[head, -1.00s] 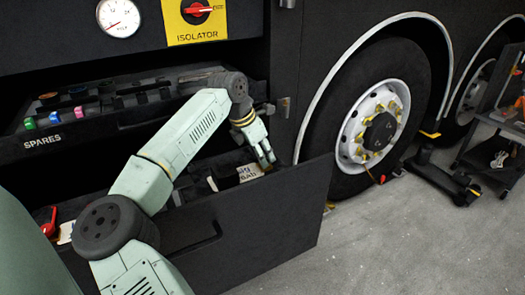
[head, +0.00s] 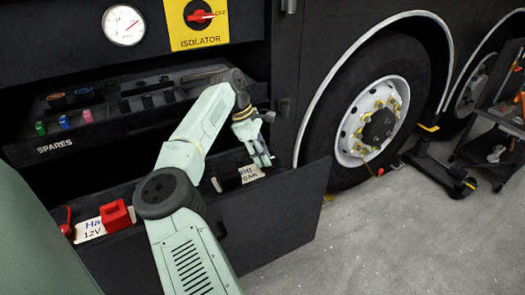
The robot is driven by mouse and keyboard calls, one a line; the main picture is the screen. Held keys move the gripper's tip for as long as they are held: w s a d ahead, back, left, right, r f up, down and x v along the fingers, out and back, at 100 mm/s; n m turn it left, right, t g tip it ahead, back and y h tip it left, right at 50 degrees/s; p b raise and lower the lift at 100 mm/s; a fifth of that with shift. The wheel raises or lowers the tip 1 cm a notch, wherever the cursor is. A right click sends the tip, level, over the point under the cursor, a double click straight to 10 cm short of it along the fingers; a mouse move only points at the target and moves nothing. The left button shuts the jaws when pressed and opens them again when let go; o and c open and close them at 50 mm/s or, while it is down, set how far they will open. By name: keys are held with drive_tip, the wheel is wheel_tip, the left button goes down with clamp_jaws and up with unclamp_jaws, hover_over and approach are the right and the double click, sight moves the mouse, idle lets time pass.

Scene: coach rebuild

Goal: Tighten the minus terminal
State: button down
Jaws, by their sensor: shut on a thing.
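My gripper (head: 264,161) points down over the right part of the open lower drawer (head: 290,205). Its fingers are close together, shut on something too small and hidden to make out. Right below is a white label (head: 250,174) with partly covered black writing. A black block (head: 229,181) stands just left of the label. The minus terminal itself cannot be made out; the fingers and drawer front hide that spot.
The spares drawer (head: 105,138) above stands open with small coloured and black parts. A red isolator switch (head: 200,15) and a round gauge (head: 123,25) are on the panel. A wheel (head: 375,125) is at right; the floor (head: 370,235) ahead is mostly clear.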

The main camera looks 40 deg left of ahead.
drive_tip(key=shift+m, duration=0.4)
drive_tip(key=c, duration=1.3)
unclamp_jaws()
drive_tip(key=v, duration=1.2)
drive_tip(key=shift+w, duration=0.2)
